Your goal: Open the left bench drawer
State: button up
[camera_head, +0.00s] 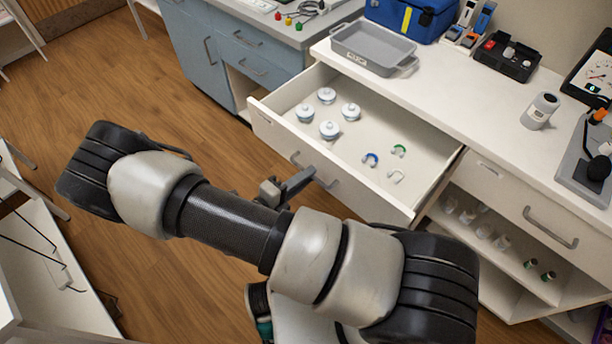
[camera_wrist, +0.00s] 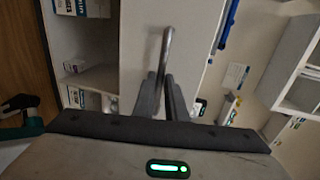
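The left bench drawer (camera_head: 262,120) is pulled well out of the white bench in the head view. Its interior shows several white lidded jars (camera_head: 330,130) and small coloured horseshoe-shaped pieces (camera_head: 370,159). My gripper (camera_head: 312,174) is at the drawer's front, at its metal bar handle (camera_head: 326,184). In the wrist view, the handle (camera_wrist: 167,45) runs down between the two fingers of my gripper (camera_wrist: 163,80), which are close together on it. My arm hides part of the view below the drawer front.
A second drawer (camera_head: 510,190) to the right is closed. Below it is an open shelf (camera_head: 500,262) with small containers. A grey tray (camera_head: 372,50) and a blue bag (camera_head: 405,18) stand on the benchtop. Blue-grey cabinets (camera_head: 235,60) stand at the left. Wooden floor (camera_head: 100,75) is clear left of the drawer.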

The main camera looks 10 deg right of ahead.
jog(key=o, duration=0.3)
jog(key=shift+a, duration=0.1)
jog(key=v, duration=1.7)
jog(key=shift+s+a, duration=0.15)
jog(key=shift+a, duration=0.05)
